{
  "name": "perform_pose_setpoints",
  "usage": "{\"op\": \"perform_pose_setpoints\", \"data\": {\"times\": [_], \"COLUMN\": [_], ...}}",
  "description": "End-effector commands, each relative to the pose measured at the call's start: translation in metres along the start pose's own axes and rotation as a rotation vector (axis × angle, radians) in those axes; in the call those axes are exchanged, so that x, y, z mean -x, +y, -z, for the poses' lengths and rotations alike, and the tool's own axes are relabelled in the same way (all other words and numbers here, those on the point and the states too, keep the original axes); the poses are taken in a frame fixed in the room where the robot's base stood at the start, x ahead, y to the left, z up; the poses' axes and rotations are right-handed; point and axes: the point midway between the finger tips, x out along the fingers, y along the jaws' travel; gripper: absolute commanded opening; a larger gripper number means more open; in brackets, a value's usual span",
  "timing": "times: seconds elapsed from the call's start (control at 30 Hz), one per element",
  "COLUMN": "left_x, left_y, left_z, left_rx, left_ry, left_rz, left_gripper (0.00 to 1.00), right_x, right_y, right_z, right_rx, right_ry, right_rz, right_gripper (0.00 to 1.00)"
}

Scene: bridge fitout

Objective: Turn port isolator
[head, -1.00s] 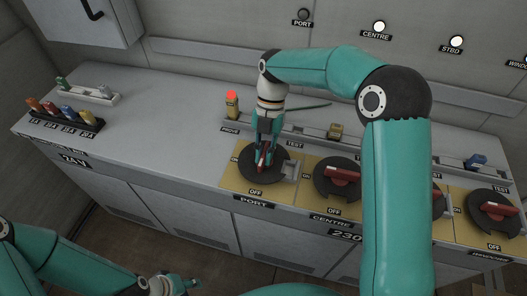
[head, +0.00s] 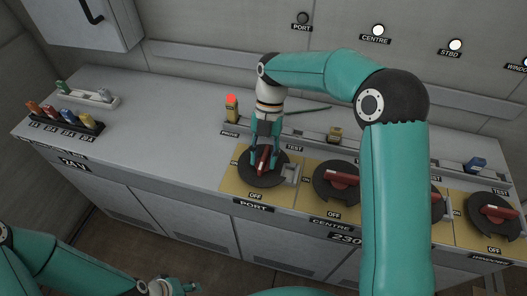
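The port isolator (head: 243,172) is a dark round dial on a yellow plate, with a red handle (head: 263,160). Its handle lies along the line toward the OFF label, while the neighbouring handles lie crosswise. My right gripper (head: 264,164) is over the dial from above, its fingers spread on either side of the red handle with gaps beside it. The fingers hide part of the dial. The port lamp (head: 303,18) is dark. My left gripper (head: 178,287) is low at the bottom edge, away from the bench; its opening is unclear.
The centre isolator (head: 338,180) and window isolator (head: 494,213) stand to the right; another is mostly behind my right arm. The centre lamp (head: 378,30) and stbd lamp (head: 455,46) are lit. A fuse rack (head: 66,123) is at left. The bench middle-left is clear.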

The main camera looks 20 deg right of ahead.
Motion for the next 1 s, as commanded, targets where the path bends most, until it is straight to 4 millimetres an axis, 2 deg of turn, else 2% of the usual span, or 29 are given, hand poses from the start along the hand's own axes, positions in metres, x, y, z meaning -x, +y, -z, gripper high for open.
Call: {"op": "perform_pose_setpoints", "data": {"times": [0.17,0.27,0.5,0.7,1.0], "left_x": [0.001,0.000,0.000,0.000,0.000], "left_y": [0.000,0.000,0.000,0.000,0.000], "left_z": [0.000,0.000,0.000,0.000,0.000], "left_rx": [0.000,0.000,0.000,0.000,0.000], "left_ry": [0.000,0.000,0.000,0.000,0.000], "left_rz": [0.000,0.000,0.000,0.000,0.000], "left_gripper": [0.40,0.40,0.40,0.40,0.40], "right_x": [0.009,0.023,0.071,0.101,0.119], "right_y": [0.001,0.001,0.001,0.001,0.001], "right_z": [-0.001,-0.001,-0.001,-0.001,-0.001], "right_rx": [-0.001,-0.001,0.001,0.001,0.001], "right_ry": [-0.001,-0.002,-0.004,-0.003,-0.001], "right_rz": [-0.002,-0.002,-0.004,-0.002,0.000], "right_gripper": [0.39,0.39,0.39,0.39,0.39]}}
